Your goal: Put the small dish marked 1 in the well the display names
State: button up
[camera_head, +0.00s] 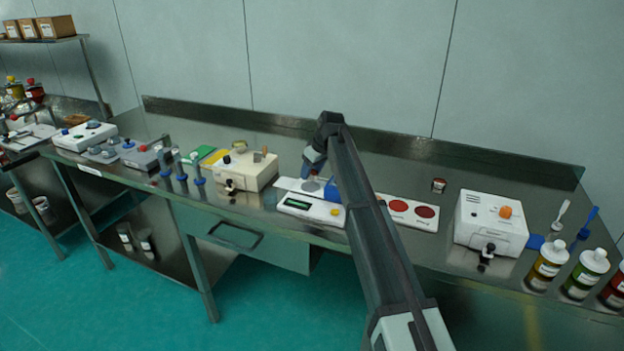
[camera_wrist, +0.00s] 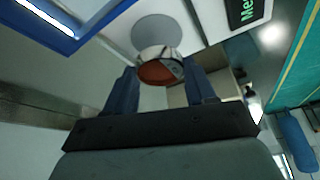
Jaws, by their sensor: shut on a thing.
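My gripper (camera_head: 313,168) is over the balance (camera_head: 326,211). In the wrist view my gripper (camera_wrist: 163,78) has its blue fingers shut on a small dish (camera_wrist: 158,70) with red-brown contents. The dish is at the edge of the round grey pan (camera_wrist: 157,32); I cannot tell whether it touches it. A mark on its side is too small to read. The balance's display (camera_head: 297,204) is green on black; only "Me" shows in the wrist view. A white plate (camera_head: 433,224) with round red wells lies right of the balance, partly hidden by my arm.
Another small dish (camera_head: 439,185) stands behind the white plate. A cream machine (camera_head: 246,170) is left of the balance; a white box with an orange knob (camera_head: 491,222) is to the right. Bottles (camera_head: 546,264) stand at the right end. The bench behind the balance is clear.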

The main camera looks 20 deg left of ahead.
notch_tip(320, 180, up, 5)
jog(key=shift+d+r, duration=0.1)
jog(key=shift+m+t, duration=0.3)
jog(key=shift+m, duration=0.3)
jog(key=w+d, duration=0.1)
jog(key=d, duration=0.1)
jog(key=w+d, duration=0.2)
jog(key=d, duration=0.1)
jog(key=w+d+r, duration=0.1)
jog(key=d, duration=0.1)
jog(key=shift+w+d, duration=0.25)
jog(key=shift+d, duration=0.05)
jog(key=w+d+m, duration=0.1)
jog(key=w+d, duration=0.2)
jog(key=d, duration=0.7)
jog(key=n, duration=0.2)
send_over(397, 205)
jog(key=d, duration=0.1)
jog(key=shift+f, duration=0.65)
jog(key=f, duration=0.9)
jog(key=shift+s+d+f, duration=0.1)
jog(key=shift+s+f, duration=0.15)
jog(key=shift+f, duration=0.1)
jog(key=o, duration=1.1)
jog(key=shift+f, duration=0.1)
